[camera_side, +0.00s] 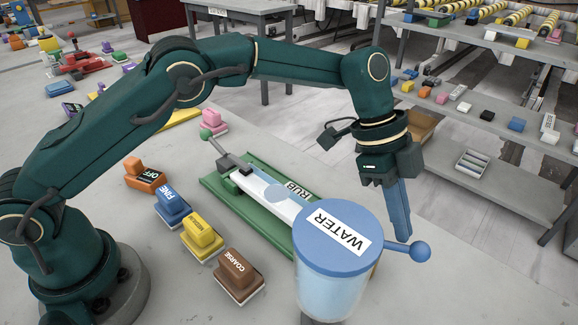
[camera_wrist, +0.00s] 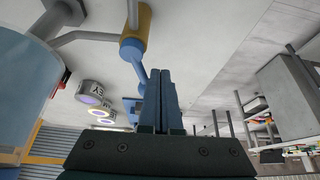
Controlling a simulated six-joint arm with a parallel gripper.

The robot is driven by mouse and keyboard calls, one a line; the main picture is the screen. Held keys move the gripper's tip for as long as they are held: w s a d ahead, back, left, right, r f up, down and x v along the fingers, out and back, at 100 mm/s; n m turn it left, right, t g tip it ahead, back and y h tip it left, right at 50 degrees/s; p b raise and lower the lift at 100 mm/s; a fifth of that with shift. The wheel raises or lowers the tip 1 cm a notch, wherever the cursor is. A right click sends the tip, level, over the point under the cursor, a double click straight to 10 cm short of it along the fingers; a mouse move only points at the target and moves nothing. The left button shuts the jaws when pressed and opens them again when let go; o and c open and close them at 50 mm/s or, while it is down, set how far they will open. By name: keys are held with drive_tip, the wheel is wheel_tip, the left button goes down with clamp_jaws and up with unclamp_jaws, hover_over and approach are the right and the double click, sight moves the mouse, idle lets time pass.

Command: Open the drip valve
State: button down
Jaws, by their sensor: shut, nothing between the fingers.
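The water tank (camera_side: 318,285) has a blue lid marked WATER and a clear pale-blue body, at the front centre right. A blue lever with a ball end (camera_side: 420,251) sticks out to its right. In the wrist view, the tank (camera_wrist: 22,85) is at the left, and a grey pipe runs to a yellow and blue valve body (camera_wrist: 134,45) with a blue arm leading down. My gripper (camera_side: 401,238) is shut and empty, pointing down beside the lever. Its fingers also show in the wrist view (camera_wrist: 161,72), close to the blue arm; I cannot tell if they touch it.
A green tray (camera_side: 255,215) with a white stone slab (camera_side: 262,187) marked RUB lies left of the tank. A shelf with small items (camera_side: 470,95) is behind right.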

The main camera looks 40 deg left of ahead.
drive_tip(key=shift+a, duration=0.1)
idle(0.3)
drive_tip(key=shift+v, duration=2.55)
